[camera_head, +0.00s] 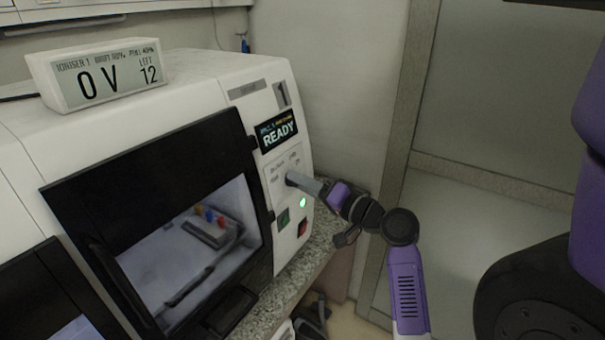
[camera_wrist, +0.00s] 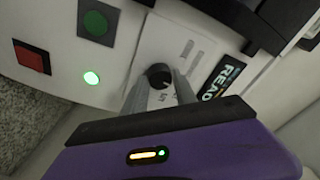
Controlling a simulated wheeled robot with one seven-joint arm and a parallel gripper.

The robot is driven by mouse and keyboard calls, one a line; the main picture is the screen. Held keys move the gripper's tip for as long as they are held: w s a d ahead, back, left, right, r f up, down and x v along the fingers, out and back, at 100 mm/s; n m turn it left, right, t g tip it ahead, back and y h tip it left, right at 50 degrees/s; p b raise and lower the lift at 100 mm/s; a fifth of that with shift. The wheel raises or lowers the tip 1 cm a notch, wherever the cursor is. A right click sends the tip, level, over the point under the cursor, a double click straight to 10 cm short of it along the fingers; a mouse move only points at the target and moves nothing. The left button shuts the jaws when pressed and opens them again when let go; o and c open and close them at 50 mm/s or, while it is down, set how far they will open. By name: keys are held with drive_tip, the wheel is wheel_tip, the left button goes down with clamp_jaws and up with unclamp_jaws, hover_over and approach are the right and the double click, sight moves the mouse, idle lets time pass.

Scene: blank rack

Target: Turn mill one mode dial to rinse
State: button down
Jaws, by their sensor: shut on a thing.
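Mill one (camera_head: 205,85) is a white machine with a dark-framed window and a "1" on its control panel. Its mode dial (camera_wrist: 158,74) is a small round black knob on a pale label plate (camera_head: 274,171). My gripper (camera_head: 297,181) reaches the panel from the right. In the wrist view my gripper (camera_wrist: 162,84) has its two grey fingers closed on either side of the dial, gripping it. The printed mode words around the dial are too small and partly covered, so I cannot read which one it points to.
Above the dial a screen (camera_head: 277,131) reads READY. Below it are a lit green lamp (camera_head: 303,202), a green button (camera_head: 283,218) and a red button (camera_head: 302,228). A display box (camera_head: 98,75) stands on top. Open floor lies right of the granite counter (camera_head: 318,240).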

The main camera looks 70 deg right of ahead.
drive_tip(key=shift+r+m+p, duration=0.1)
drive_tip(key=shift+m+p, duration=0.65)
drive_tip(key=shift+m, duration=0.25)
drive_tip(key=c, duration=1)
unclamp_jaws()
drive_tip(key=b+v, duration=0.2)
drive_tip(key=v, duration=0.5)
drive_tip(key=shift+s+a, duration=0.25)
drive_tip(key=shift+s, duration=0.1)
